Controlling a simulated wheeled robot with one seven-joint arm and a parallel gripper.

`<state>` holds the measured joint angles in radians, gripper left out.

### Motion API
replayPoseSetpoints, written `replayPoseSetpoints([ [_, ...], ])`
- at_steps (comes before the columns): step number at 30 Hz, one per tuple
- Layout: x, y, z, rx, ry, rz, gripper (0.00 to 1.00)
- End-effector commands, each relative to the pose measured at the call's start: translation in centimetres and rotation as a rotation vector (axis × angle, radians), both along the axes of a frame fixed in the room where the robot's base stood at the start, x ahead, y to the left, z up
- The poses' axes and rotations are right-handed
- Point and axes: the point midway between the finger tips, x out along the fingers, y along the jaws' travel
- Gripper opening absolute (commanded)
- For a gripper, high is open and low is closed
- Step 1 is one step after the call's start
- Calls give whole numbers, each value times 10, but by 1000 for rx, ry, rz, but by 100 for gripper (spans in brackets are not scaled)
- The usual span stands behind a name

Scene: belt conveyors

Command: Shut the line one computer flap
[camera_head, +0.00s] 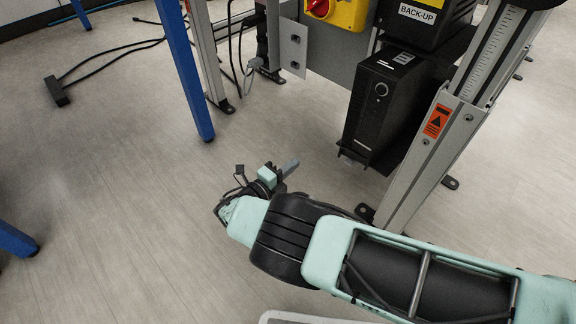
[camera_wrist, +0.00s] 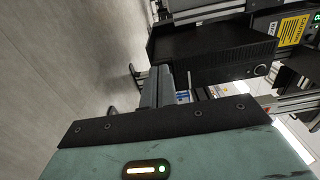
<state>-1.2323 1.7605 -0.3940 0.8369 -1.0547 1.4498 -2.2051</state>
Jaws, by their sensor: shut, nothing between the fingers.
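The computer (camera_head: 372,108) is a black upright box with a round button on its front, hung beside a grey post in the head view. In the wrist view the computer (camera_wrist: 215,55) lies sideways across the upper middle, its button towards the right. A thin dark edge (camera_wrist: 151,45) stands out at its left end; I cannot tell whether this is the flap or how far open the flap is. My gripper (camera_head: 289,168) is shut and empty, left of and below the computer in the head view. Its fingers (camera_wrist: 163,86) point towards the computer's lower end in the wrist view.
The grey post (camera_head: 432,140) with an orange arrow label stands right of the computer. A black back-up unit (camera_head: 425,30) and a yellow box with a red knob (camera_head: 340,12) are above. A blue leg (camera_head: 187,70) and cables stand left. Floor between is clear.

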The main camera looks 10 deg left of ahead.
Motion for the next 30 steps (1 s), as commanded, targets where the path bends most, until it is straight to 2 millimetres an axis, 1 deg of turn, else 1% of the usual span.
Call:
replayPoseSetpoints([
  [5, -5, 7, 1, 19, -14, 4, 0],
  [8, -12, 5, 2, 90, -66, 17, 0],
  [11, -24, 1, 2, 227, -159, 43, 0],
  [14, -37, -6, 1, 401, -272, 70, 0],
  [21, -68, -28, -1, 838, -530, 121, 0],
  [27, -86, -47, 1, 1161, -705, 144, 0],
  [30, -91, -54, 1, 1267, -759, 148, 0],
])
